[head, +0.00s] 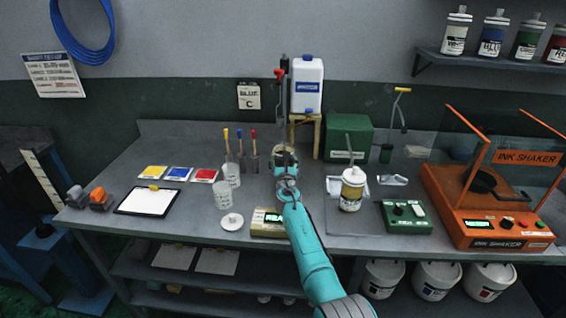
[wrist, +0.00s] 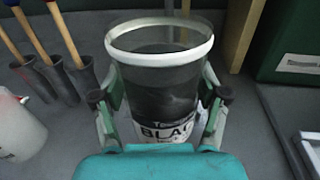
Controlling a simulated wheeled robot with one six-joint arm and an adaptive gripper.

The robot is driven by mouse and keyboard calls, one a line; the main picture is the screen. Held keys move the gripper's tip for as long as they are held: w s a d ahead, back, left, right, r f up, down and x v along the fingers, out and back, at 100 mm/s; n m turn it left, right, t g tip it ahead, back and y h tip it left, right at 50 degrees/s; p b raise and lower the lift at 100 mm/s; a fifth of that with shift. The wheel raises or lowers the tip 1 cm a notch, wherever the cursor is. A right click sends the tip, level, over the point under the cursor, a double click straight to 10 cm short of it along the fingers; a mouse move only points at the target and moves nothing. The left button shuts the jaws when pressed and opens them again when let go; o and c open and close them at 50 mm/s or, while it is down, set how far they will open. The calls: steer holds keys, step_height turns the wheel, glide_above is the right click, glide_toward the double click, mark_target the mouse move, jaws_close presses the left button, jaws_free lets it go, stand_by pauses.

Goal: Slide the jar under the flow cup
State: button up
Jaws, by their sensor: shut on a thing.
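The jar (wrist: 165,92) is a clear cup with a white rim, dark contents and a label reading "BLA…". It looks upright in the wrist view. My gripper (wrist: 160,100) is shut on its sides, one finger on each side. In the head view my gripper (head: 285,170) is over the middle of the bench and mostly hides the jar. I cannot tell whether the jar's base touches the bench. A dark upright with a red knob (head: 280,73) rises behind my gripper. I cannot make out the flow cup clearly.
Brushes in dark holders (head: 252,163) stand left of the jar. A white tank (head: 307,88) on a wooden stand and a green box (head: 349,138) are behind, to the right.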

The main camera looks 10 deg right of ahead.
steer(key=shift+w+f, duration=0.1)
steer(key=shift+f, duration=0.05)
stand_by(0.7)
steer(key=o, duration=1.4)
steer(key=shift+o, duration=0.8)
steer(key=shift+f, duration=0.1)
